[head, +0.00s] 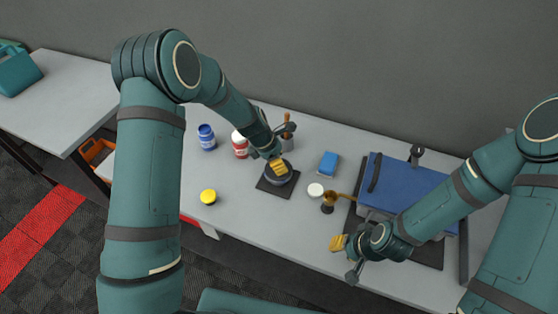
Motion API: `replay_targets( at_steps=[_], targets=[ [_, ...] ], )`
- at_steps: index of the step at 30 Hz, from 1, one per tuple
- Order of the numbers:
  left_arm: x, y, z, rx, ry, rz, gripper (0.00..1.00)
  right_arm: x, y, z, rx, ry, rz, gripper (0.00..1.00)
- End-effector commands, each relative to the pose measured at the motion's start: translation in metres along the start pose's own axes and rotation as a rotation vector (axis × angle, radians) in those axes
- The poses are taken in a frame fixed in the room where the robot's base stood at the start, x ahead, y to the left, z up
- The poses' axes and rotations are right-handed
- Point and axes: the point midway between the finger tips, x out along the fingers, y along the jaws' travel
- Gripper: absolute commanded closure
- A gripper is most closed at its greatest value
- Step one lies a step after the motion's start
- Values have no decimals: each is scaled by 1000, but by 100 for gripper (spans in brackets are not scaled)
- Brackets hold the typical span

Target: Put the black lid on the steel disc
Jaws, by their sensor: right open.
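A dark round piece (277,178) with a greyish rim sits on a black square mat (264,188) in the middle of the table. My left gripper (278,167), with yellow fingertips, is right above it and hides its top. I cannot tell the black lid and the steel disc apart there, nor whether the fingers grip anything. My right gripper (339,243) is open and apart from these, low over the front of the table on the right.
A blue jar (207,137), a red jar (240,148) and a yellow lid (208,197) stand left. A blue block (328,163), a white lid (315,190) and a brown-handled tool (328,203) lie right of the mat. A large blue case (405,184) fills the right.

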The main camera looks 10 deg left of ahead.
Motion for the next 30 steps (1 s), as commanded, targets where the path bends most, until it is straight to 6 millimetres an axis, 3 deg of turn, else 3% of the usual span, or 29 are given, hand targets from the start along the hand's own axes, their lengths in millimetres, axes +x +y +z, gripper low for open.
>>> replay_targets(
  at_steps=[12, 20, 25, 30],
  targets=[
    [-80, 1, 1, 1, -1, 5, 50, -4, -2, 0, -1, -1, 0, 66],
    [-112, 0, 0, 1, 0, 1, 50, -6, -2, -1, -1, -1, -1, 66],
    [-105, -8, -10, 76, 15, -1, 50, -6, -2, -1, -1, -1, -1, 66],
    [-60, -44, -44, 429, 63, -11, 50, -6, -2, -1, -1, -1, -1, 66]
  ],
)
